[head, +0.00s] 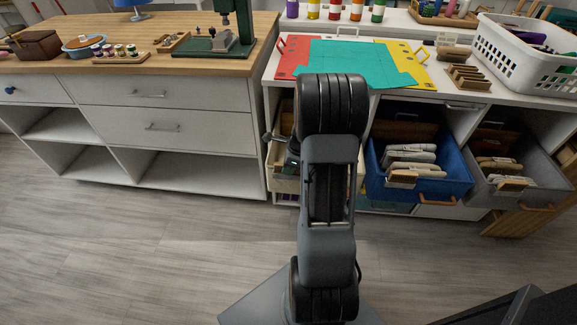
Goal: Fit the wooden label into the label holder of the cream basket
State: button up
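The cream basket (284,185) sits in the cubby below the worktop, behind my arm. Only its left part and a thin strip at its right show. I cannot make out a loose wooden label. A wooden label (403,180) is on the front of the blue basket (431,188), and another wooden label (514,185) is on the front of the grey basket (484,193).
The blue and grey baskets stick out of their cubbies, holding pale bundles. A teal mat (380,62) lies over red and yellow sheets on the worktop. A white laundry basket (530,60) stands at right. A wooden-topped cabinet (170,110) is at left. The floor at left is clear.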

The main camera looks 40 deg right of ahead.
jog(key=o, duration=0.3)
jog(key=p+v, duration=0.3)
jog(key=v, duration=1)
jog(key=shift+d+r+p, duration=0.1)
jog(key=shift+r+p, duration=0.3)
